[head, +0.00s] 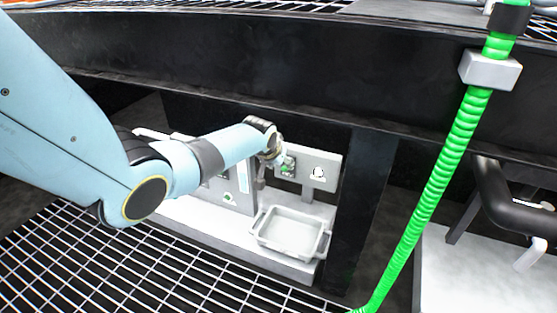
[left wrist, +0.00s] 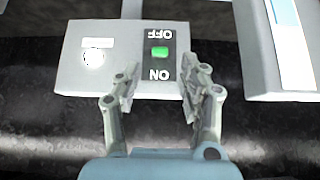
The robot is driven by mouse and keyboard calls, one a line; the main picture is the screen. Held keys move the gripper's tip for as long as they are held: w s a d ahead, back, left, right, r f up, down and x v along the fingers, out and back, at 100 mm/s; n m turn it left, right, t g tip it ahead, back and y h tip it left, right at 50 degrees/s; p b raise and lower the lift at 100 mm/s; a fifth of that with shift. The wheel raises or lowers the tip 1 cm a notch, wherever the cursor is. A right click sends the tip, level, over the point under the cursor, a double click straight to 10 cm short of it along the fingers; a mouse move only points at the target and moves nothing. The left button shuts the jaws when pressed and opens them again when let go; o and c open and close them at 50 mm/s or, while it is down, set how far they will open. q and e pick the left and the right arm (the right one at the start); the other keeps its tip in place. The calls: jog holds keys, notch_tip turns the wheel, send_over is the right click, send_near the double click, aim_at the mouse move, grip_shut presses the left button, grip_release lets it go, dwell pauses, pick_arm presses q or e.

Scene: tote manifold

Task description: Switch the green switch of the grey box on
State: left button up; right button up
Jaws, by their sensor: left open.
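The grey box (left wrist: 85,68) with the green switch (left wrist: 159,51) fills the upper left of the left wrist view. The switch sits on a dark plate with the words OFF and ON, which appear upside down. The green part lies nearer the OFF word. My left gripper (left wrist: 160,85) is open and empty, its two fingers on either side of the ON end of the plate. I cannot tell whether the fingers touch the box. In the head view the grey box (head: 318,170) shows behind my left gripper (head: 275,165). My right gripper is not in view.
A white tray (head: 290,233) stands on the white shelf below the box. A dark beam (head: 200,80) runs above my arm, and a dark post (head: 362,210) stands right of the box. A green hose (head: 440,170) crosses the right side.

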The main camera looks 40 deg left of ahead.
pick_arm(q)
jog(key=shift+v, duration=1.25)
